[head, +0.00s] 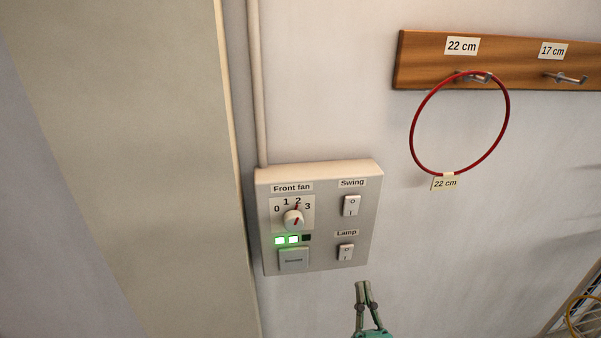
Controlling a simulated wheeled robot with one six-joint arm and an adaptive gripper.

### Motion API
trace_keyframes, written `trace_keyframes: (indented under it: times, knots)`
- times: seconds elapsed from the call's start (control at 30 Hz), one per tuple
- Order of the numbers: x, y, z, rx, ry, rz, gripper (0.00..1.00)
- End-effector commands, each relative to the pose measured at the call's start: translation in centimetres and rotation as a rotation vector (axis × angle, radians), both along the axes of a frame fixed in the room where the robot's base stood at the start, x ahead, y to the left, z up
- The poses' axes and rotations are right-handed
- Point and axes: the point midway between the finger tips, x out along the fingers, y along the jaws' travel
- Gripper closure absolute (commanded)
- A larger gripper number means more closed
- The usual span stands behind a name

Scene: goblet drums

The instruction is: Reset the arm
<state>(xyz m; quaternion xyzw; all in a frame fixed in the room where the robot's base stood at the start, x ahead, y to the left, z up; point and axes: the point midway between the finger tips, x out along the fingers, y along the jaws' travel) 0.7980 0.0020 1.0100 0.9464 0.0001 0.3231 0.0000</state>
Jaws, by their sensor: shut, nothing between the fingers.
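My gripper (362,287) shows at the bottom of the head view, just below the lower right part of a pale wall control panel (327,225). Its two fingers point upward, close together and empty. The fingertips appear below the panel's edge; whether they touch the wall I cannot tell. The panel has a "Front fan" knob (293,220) with its red mark towards 2, two lit green lights (286,240) and one dark one, and a square button (293,260). "Swing" (351,206) and "Lamp" (346,252) rocker switches are on its right side.
A wooden hook rail (425,60) at upper right has hooks labelled 22 cm and 17 cm. A red ring (412,125) tagged 22 cm hangs on the first hook. A conduit (257,90) runs up from the panel. A wire rack with a yellow ring (571,312) is at lower right.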

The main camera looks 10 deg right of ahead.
Motion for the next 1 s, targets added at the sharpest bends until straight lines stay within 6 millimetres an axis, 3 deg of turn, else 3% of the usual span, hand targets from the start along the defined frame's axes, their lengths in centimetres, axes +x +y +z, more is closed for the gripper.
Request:
trace_keyframes:
  times: [0.17, 0.4, 0.6, 1.0]
  knots:
    - [-2.8, 0.0, -2.7, 0.000, 0.074, 0.000, 1.00]
    - [-9.7, -0.1, -7.5, -0.001, 0.244, 0.000, 1.00]
    - [-15.8, -0.1, -10.5, -0.001, 0.389, 0.000, 1.00]
    - [-27.7, -0.2, -13.1, -0.002, 0.674, 0.000, 1.00]
